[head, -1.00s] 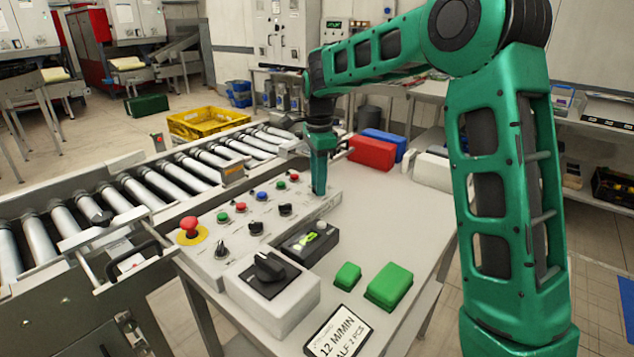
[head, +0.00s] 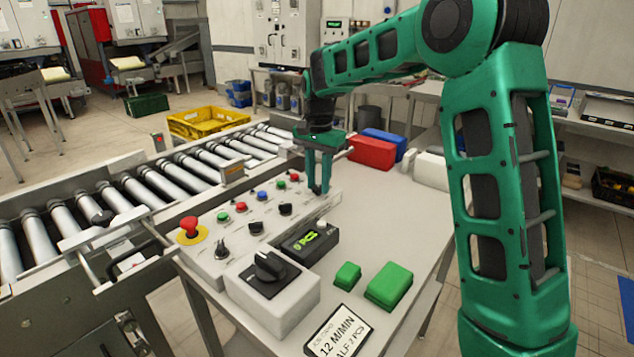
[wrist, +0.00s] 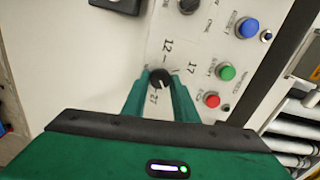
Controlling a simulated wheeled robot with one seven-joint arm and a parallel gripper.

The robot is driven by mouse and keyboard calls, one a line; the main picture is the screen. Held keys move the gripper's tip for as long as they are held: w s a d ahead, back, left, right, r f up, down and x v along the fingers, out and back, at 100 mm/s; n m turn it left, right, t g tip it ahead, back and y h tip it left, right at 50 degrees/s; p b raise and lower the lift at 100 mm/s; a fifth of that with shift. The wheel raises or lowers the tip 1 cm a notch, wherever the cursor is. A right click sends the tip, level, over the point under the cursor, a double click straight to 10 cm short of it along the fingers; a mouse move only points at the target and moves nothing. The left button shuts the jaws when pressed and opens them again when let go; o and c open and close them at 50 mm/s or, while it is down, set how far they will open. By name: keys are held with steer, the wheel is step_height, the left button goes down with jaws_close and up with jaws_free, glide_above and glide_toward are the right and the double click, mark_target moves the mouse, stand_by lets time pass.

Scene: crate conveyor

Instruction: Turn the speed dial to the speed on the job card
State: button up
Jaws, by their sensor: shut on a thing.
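The speed dial (wrist: 160,78) is a small black knob on the pale panel in the wrist view, with 12, 17 and 27 printed around it. My gripper (wrist: 161,84) has a green finger on each side of the knob and is shut on it. A small light mark shows on the knob, but I cannot tell which number it points to. In the head view my gripper (head: 320,190) is at the far right end of the panel and hides the dial. The job card (head: 340,333) lies at the table's front edge and reads 12 M/MIN.
The control panel (head: 207,262) carries several buttons, other black knobs and a red emergency stop (head: 190,226). A counter display (head: 309,241) seems to read 0 PCS. Green blocks (head: 389,285) and a red block (head: 372,153) are on the table. The roller conveyor (head: 130,190) runs behind.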

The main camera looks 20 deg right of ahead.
steer(key=n, duration=0.7)
steer(key=shift+w+r, duration=0.15)
steer(key=shift+w, duration=0.05)
steer(key=n, duration=1.4)
steer(key=shift+n, duration=0.4)
steer(key=n, duration=0.5)
steer(key=shift+n, duration=0.7)
steer(key=o, duration=0.8)
steer(key=shift+o, duration=1.3)
